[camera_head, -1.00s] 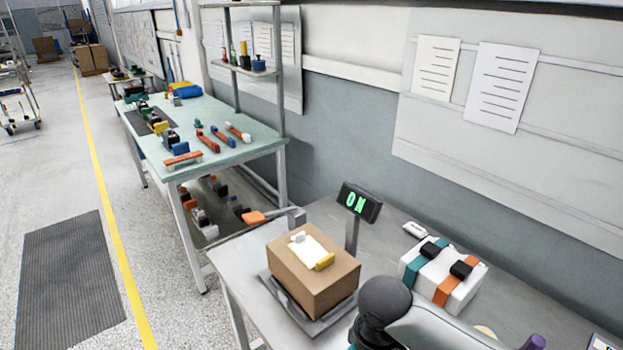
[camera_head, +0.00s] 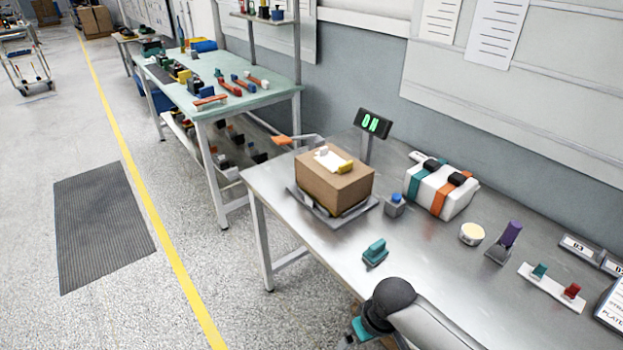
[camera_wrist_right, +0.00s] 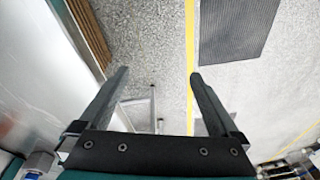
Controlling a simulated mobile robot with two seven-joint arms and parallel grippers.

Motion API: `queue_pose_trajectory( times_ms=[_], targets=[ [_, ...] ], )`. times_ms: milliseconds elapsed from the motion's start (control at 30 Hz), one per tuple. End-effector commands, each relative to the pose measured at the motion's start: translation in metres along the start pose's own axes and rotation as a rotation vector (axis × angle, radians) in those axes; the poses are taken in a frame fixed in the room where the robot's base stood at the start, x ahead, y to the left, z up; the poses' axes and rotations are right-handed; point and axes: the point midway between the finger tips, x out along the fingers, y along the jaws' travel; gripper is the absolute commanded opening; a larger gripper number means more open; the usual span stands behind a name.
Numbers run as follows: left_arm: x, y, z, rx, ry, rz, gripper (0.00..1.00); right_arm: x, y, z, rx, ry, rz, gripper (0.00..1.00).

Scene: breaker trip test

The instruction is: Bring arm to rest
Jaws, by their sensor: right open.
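My right arm comes in at the bottom of the head view, with its dark rounded joint over the front edge of the metal bench (camera_head: 300,235). Its gripper is mostly hidden there. In the right wrist view my right gripper (camera_wrist_right: 158,76) is open, with nothing between its fingers, and the grey floor and yellow line lie behind it. A small display (camera_head: 373,123) on a post reads ON in green. A teal breaker-like block (camera_head: 375,253) stands alone on the bench, apart from my arm. My left gripper is not in view.
A cardboard box (camera_head: 333,187) sits on a dark plate. A purple-handled piece (camera_head: 510,235) and a white strip (camera_head: 552,288) with teal and red pieces stand right.

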Motion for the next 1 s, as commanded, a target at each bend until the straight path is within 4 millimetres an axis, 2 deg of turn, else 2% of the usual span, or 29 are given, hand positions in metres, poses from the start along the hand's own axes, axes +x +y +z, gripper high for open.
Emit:
queue_pose_trajectory(
  times_ms=[33,167,200,267,300,367,433,500,600,700,800,1000],
  targets=[
    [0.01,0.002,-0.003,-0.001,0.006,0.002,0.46,0.034,0.005,0.015,0.043,0.003,-0.001,0.98],
    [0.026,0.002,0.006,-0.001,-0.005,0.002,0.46,0.107,0.022,0.06,0.134,0.033,0.028,0.98],
    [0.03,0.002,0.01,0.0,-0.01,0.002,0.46,0.129,0.026,0.079,0.155,0.036,0.04,0.98],
    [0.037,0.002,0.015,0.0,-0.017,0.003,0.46,0.16,0.03,0.113,0.181,0.034,0.06,0.98],
    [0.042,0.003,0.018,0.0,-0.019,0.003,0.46,0.179,0.03,0.138,0.193,0.03,0.073,0.98],
    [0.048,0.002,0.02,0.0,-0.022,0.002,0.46,0.204,0.028,0.176,0.206,0.021,0.089,0.98],
    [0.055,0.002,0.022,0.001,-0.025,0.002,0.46,0.228,0.021,0.223,0.212,0.005,0.104,0.98],
    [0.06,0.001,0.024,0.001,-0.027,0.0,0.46,0.245,0.011,0.268,0.212,-0.015,0.113,0.98],
    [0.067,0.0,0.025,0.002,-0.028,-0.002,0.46,0.261,-0.006,0.322,0.207,-0.039,0.117,0.98],
    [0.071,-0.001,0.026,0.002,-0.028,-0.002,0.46,0.268,-0.021,0.36,0.198,-0.055,0.115,0.98],
    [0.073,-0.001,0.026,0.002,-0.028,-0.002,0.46,0.27,-0.029,0.376,0.195,-0.062,0.113,0.98],
    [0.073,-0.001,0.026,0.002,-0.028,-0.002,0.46,0.27,-0.029,0.376,0.195,-0.062,0.113,0.98]
  ],
)
